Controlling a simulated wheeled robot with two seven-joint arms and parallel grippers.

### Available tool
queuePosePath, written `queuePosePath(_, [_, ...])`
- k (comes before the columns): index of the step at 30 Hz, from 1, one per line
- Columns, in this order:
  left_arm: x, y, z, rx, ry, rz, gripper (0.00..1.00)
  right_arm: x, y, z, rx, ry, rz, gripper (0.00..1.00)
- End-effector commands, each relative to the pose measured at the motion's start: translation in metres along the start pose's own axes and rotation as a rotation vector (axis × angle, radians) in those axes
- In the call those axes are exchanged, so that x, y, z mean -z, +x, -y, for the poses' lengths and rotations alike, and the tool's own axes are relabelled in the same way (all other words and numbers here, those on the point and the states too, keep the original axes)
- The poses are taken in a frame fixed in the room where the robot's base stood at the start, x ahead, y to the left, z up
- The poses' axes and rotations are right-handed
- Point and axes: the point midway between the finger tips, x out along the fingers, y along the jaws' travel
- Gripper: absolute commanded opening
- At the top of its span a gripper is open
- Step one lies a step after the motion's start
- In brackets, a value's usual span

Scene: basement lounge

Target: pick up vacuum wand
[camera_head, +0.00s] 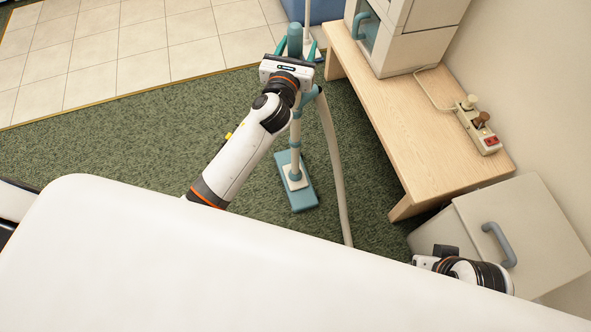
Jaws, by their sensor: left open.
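The vacuum wand (296,140) stands upright on the green carpet, with a beige tube, a teal floor head (303,196) and a teal handle top (295,36). A beige hose (331,140) hangs down from its upper part. My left gripper (295,50) is open at the upper end of the wand. Its teal fingers lie on either side of the handle top, and the gripper body hides part of the wand below. Whether the fingers touch it I cannot tell. My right gripper (441,256) shows in part at the lower right, and its fingers are not clear.
A wooden bench (420,140) stands close to the right of the wand, bearing a white cabinet (425,35) and a power strip (478,124). A grey box with a handle (540,240) stands by my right arm. Open carpet (110,140) lies left.

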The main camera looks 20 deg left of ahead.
Motion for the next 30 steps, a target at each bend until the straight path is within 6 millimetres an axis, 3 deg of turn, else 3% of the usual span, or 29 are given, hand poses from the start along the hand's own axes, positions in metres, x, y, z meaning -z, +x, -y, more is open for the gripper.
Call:
queuePosePath(2, [0.000,0.000,0.000,0.000,0.000,0.000,0.56,0.000,0.000,0.000,0.000,0.000,0.000,0.00])
queuePosePath(12, [0.000,-0.001,0.000,0.000,0.000,0.000,0.00,0.000,0.000,0.000,0.000,0.000,0.000,0.00])
queuePosePath(23, [0.005,0.000,0.000,-0.001,0.000,-0.007,0.00,-0.001,-0.002,0.000,0.000,0.000,0.000,0.00])
queuePosePath(30, [0.028,0.000,0.000,-0.002,0.002,-0.009,0.00,-0.005,-0.015,0.001,0.000,0.000,0.000,0.00])
